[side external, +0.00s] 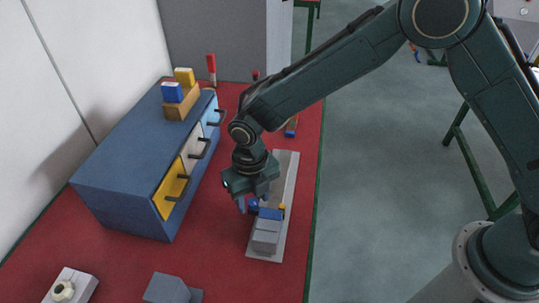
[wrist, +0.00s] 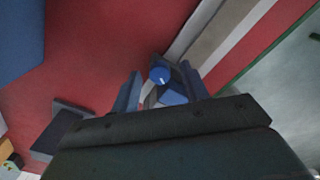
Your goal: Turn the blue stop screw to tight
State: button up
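The blue stop screw (wrist: 160,75) shows in the wrist view as a small round blue knob with a pale mark, on a dark mount. It lies between the two fingertips of my gripper (wrist: 162,71), with room seen on both sides. In the side external view my gripper (side external: 254,203) points down over the fixture, and the screw (side external: 253,202) is partly hidden there. The fingers are apart and hold nothing. A blue block (wrist: 173,97) and a grey block (side external: 265,236) sit beside the screw on a long pale plate (side external: 287,176).
A blue cabinet (side external: 120,200) with yellow, white and blue handled drawers stands left. Small blocks (side external: 180,92) sit on top. Grey parts (side external: 168,289) and a white part with a knob (side external: 68,288) lie in front. The red table's green edge (side external: 313,220) runs right of the plate.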

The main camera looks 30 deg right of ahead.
grip_shut()
jog(key=shift+m, duration=2.3)
jog(key=shift+o, duration=0.3)
grip_release()
jog(key=shift+r, duration=0.1)
